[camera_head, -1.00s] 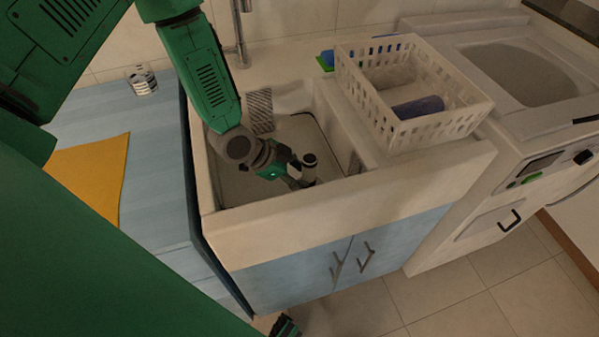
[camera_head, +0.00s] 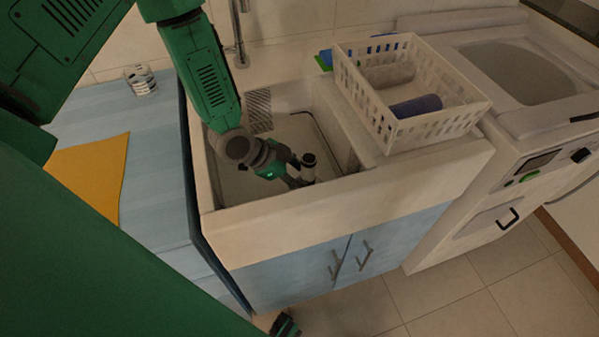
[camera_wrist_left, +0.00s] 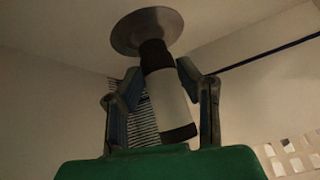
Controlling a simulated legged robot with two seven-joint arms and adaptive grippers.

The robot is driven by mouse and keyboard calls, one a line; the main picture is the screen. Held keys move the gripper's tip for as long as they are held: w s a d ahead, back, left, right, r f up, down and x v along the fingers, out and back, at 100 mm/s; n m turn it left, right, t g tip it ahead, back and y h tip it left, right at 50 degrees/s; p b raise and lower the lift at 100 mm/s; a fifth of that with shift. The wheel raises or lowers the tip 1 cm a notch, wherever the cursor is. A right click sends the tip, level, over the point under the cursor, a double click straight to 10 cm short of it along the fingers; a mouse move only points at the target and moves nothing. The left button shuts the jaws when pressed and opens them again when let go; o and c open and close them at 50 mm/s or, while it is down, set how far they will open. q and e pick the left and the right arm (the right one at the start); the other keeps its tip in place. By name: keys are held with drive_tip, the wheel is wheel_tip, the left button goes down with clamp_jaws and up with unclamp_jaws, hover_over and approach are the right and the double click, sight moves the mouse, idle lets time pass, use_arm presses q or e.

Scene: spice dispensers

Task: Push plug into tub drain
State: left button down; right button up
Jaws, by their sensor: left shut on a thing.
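In the left wrist view the plug (camera_wrist_left: 168,98) is white with dark ends, between the two fingers of my left gripper (camera_wrist_left: 160,92). A round grey metal disc (camera_wrist_left: 147,30) shows at its far dark end. I cannot tell whether this disc is part of the plug or the drain. My right gripper does not clearly show.
A tap (camera_head: 238,35) stands at the back. The tub's front wall (camera_head: 340,203) is close to my gripper. A blue counter (camera_head: 125,115) with a yellow cloth (camera_head: 92,176) and a glass (camera_head: 141,79) lies left.

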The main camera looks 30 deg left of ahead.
use_arm(q)
drive_tip(key=shift+f+b, duration=1.1)
drive_tip(key=shift+f, duration=0.5)
drive_tip(key=c, duration=1.1)
unclamp_jaws()
drive_tip(key=shift+o, duration=0.2)
drive_tip(key=shift+s+a+r, duration=0.1)
drive_tip(key=shift+r, duration=0.05)
drive_tip(key=v, duration=0.7)
drive_tip(key=shift+a, duration=0.1)
